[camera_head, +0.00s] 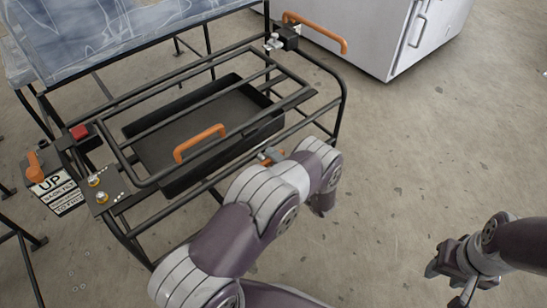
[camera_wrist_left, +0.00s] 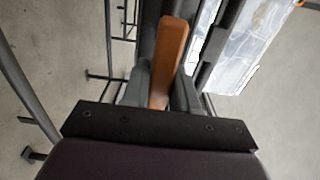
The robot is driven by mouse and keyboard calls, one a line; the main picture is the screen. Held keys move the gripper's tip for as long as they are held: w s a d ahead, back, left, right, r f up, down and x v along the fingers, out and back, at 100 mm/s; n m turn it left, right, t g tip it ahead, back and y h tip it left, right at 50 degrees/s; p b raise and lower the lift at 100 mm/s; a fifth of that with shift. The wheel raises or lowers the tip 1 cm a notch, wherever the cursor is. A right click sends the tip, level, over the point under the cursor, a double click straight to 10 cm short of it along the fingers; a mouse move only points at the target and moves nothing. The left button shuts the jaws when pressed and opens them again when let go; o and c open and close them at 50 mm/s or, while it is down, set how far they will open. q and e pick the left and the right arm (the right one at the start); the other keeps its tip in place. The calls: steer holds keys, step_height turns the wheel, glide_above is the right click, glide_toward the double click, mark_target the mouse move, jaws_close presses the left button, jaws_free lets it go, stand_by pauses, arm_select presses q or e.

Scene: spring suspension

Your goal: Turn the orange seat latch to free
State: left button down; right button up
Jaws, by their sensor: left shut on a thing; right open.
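My left gripper (camera_head: 268,156) is at the near side of the black frame, mostly hidden behind my own wrist in the head view. In the left wrist view its fingers (camera_wrist_left: 162,92) are shut on an orange lever (camera_wrist_left: 171,48), which stands up between them. In the head view only a bit of orange shows at these fingertips. Another orange lever (camera_head: 36,166) stands at the far left above a white label reading "UP". I cannot tell which is the seat latch. My right gripper (camera_head: 458,277) is open and empty over the floor at lower right.
The seat frame (camera_head: 340,105) holds a black tray (camera_head: 155,150) with an orange handle (camera_head: 200,143). Another orange handle (camera_head: 315,33) is at its far corner. A plastic-wrapped seat (camera_head: 100,30) is at upper left, a white cabinet (camera_head: 370,30) at the back. The right floor is clear.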

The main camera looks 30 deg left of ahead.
arm_select(q)
steer(key=shift+s+f, duration=0.1)
stand_by(0.3)
steer(key=c, duration=1)
jaws_free()
steer(key=shift+o, duration=0.2)
steer(key=shift+d, duration=0.1)
steer(key=p+v, duration=0.3)
steer(key=v, duration=0.9)
steer(key=shift+d+p, duration=0.25)
steer(key=shift+p, duration=0.1)
